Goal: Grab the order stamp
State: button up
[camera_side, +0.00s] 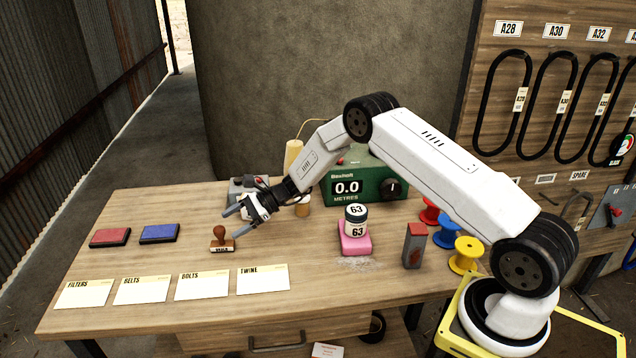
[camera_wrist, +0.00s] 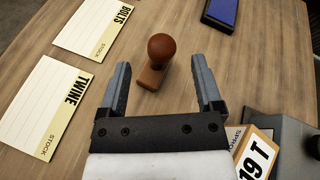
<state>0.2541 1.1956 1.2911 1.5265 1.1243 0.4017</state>
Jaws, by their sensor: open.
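The order stamp (camera_side: 219,241) has a round brown knob handle on a wooden block with a small label on its front. It stands upright on the table, right of the ink pads and behind the cards. In the wrist view the stamp (camera_wrist: 158,58) lies ahead of my gripper, between the lines of the two fingers and slightly beyond their tips. My gripper (camera_side: 238,220) is open and empty, above and just right of the stamp in the side view. Its two grey fingers (camera_wrist: 160,78) are spread wide in the wrist view. Nothing touches the stamp that I can see.
A red ink pad (camera_side: 110,237) and a blue ink pad (camera_side: 159,233) lie left of the stamp. Cards such as the TWINE card (camera_side: 263,279) line the front. A grey device (camera_side: 245,186) stands close behind my gripper. A green meter box (camera_side: 372,184) is further right.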

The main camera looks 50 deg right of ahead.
aim_at(222, 239)
jog(key=shift+x, duration=2.3)
jog(key=shift+r, duration=0.1)
grip_shut()
